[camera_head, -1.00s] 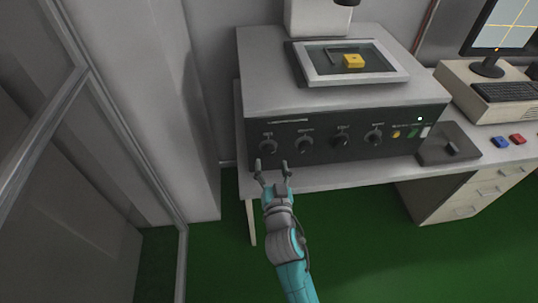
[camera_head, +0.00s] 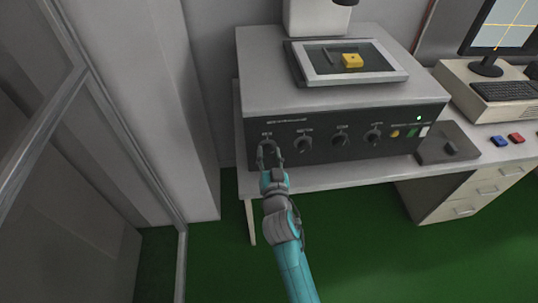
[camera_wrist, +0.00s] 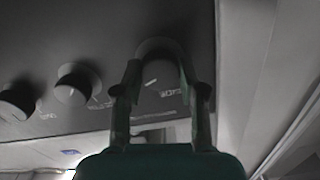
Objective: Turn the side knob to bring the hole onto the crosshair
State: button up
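The leftmost knob (camera_head: 268,149) is dark and round, on the front panel of the grey machine (camera_head: 330,98). My gripper (camera_head: 270,151) is in front of it, fingers on either side. In the wrist view the knob (camera_wrist: 160,49) sits between the two fingers (camera_wrist: 159,75), which look spread around it; whether they touch it is unclear. A yellow block (camera_head: 352,61) lies inside the framed window (camera_head: 315,73) on top.
Several more knobs (camera_head: 341,140) run along the panel to the right. A grey box with a small lever (camera_head: 450,148), blue (camera_head: 498,141) and red (camera_head: 516,138) buttons and a keyboard (camera_head: 506,91) are further right. The table edge runs below the panel.

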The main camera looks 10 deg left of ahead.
jog(key=shift+n, duration=0.3)
jog(key=n, duration=1.2)
jog(key=shift+n, duration=0.4)
dwell(0.5)
jog(key=o, duration=1.1)
jog(key=shift+o, duration=0.2)
jog(key=v, duration=1.2)
